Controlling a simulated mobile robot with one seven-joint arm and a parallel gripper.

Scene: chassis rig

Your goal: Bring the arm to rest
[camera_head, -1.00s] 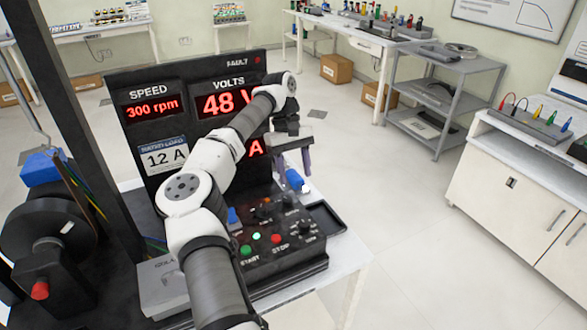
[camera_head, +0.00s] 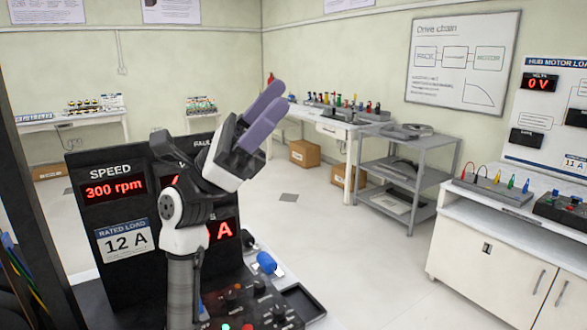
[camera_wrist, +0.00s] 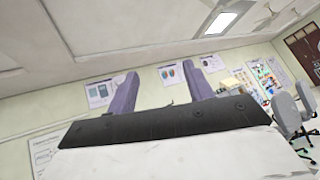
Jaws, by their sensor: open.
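My gripper (camera_head: 266,116) is raised in front of the black display panel (camera_head: 84,164) in the head view, its two purple fingers pointing up and to the right. The fingers are apart with nothing between them. In the wrist view, the open fingers (camera_wrist: 160,92) stand against the far wall and ceiling. My arm is folded upright and hides the middle of the panel, including most of the volts readout. The speed readout (camera_head: 115,188) shows 300 rpm.
A control box with knobs and buttons (camera_head: 248,312) sits below my arm, beside a blue object (camera_head: 266,262) and a black tray (camera_head: 302,302). A grey shelf cart (camera_head: 405,180) and a white cabinet (camera_head: 490,250) stand to the right. Open floor lies between.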

